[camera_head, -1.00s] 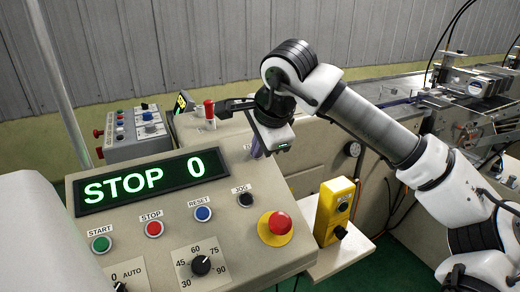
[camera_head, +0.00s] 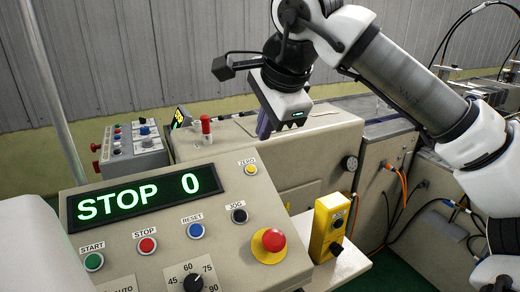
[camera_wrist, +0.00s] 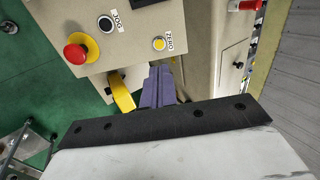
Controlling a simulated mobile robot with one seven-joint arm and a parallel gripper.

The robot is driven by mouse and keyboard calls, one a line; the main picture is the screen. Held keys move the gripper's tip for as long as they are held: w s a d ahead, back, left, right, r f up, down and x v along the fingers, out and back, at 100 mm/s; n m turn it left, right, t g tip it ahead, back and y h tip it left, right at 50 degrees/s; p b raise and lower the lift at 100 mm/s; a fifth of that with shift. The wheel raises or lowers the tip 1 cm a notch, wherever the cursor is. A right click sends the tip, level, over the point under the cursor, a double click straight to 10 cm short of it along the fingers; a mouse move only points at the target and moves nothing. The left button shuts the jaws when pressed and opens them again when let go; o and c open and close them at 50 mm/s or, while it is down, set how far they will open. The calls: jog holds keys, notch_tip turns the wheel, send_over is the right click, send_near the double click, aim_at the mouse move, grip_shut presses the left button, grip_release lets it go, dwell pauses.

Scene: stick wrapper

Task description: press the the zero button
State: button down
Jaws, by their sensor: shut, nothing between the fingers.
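The zero button (camera_head: 250,170) is a small yellow button under a ZERO label, at the upper right of the slanted control panel (camera_head: 225,245). It also shows in the wrist view (camera_wrist: 158,44), unobstructed and beyond my fingers. My gripper (camera_head: 264,126) has purple fingers, shut and empty, pointing down. In the head view it hangs above and behind the panel's top right corner, apart from the button. In the wrist view the fingers (camera_wrist: 158,84) end a little below the button in the picture.
A display (camera_head: 140,203) reads STOP 0. Start, stop, reset and jog buttons (camera_head: 239,215) line the panel below it. A red emergency knob (camera_head: 273,240) stands out near the right edge. A yellow box (camera_head: 328,228) stands right of the panel, and a red-handled part (camera_head: 206,127) behind it.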

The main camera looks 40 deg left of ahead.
jog(key=shift+v, duration=1.25)
jog(key=shift+w, duration=0.1)
jog(key=shift+d, duration=0.1)
